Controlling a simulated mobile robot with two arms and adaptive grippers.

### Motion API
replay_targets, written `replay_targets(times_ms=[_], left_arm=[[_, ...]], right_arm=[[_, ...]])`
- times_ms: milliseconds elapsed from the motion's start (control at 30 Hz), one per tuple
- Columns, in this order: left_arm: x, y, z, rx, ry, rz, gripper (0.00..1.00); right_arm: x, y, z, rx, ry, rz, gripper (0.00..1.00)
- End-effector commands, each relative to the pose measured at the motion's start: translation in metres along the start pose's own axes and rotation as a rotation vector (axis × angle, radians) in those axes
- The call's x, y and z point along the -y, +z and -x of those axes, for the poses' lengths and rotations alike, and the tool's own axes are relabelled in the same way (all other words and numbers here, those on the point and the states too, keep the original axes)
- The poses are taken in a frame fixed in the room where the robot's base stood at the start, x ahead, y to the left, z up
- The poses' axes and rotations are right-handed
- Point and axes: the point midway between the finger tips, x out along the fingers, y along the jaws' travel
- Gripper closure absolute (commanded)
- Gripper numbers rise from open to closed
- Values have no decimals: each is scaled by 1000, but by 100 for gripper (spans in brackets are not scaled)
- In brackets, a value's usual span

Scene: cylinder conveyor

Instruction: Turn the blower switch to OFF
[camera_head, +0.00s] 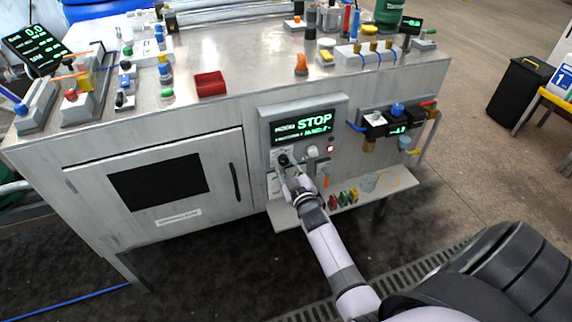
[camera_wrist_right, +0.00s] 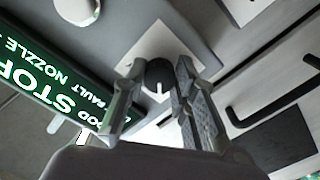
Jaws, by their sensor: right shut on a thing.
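The control panel (camera_head: 270,116) on the cabinet front has a screen that reads STOP. A black rotary knob (camera_wrist_right: 159,76) with a white pointer line sits on a white square plate (camera_wrist_right: 150,45) below that screen. The knob also shows in the head view (camera_head: 283,159). My right gripper (camera_wrist_right: 157,75) is at the knob, one finger on each side, shut on it. No OFF or ON label can be read on the plate. The left gripper is not in view.
A white round knob (camera_head: 312,151) is right of the gripper on the same panel. A shelf (camera_head: 398,186) with small coloured tools juts out below. A black cabinet door handle (camera_head: 235,182) is to the left. Valves and gauges (camera_head: 397,109) are at the right.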

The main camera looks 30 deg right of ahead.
Motion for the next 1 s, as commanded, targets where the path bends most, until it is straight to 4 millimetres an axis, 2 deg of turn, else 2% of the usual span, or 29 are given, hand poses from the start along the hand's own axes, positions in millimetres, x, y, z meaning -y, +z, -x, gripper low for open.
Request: replay_targets(times_ms=[167, 200, 467, 800, 867, 1000], left_arm=[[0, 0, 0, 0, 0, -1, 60], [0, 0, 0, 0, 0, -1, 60], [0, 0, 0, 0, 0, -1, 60], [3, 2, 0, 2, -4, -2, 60], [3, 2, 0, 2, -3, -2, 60], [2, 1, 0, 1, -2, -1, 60]], right_arm=[[1, 1, 0, 2, -1, 1, 100], [1, 1, 0, 1, -1, 1, 72], [0, 0, 0, 1, -1, 0, 54], [0, 0, 3, 1, -1, -1, 54], [1, 1, 8, 1, -1, 0, 54], [1, 1, 30, 2, -2, 0, 54]])
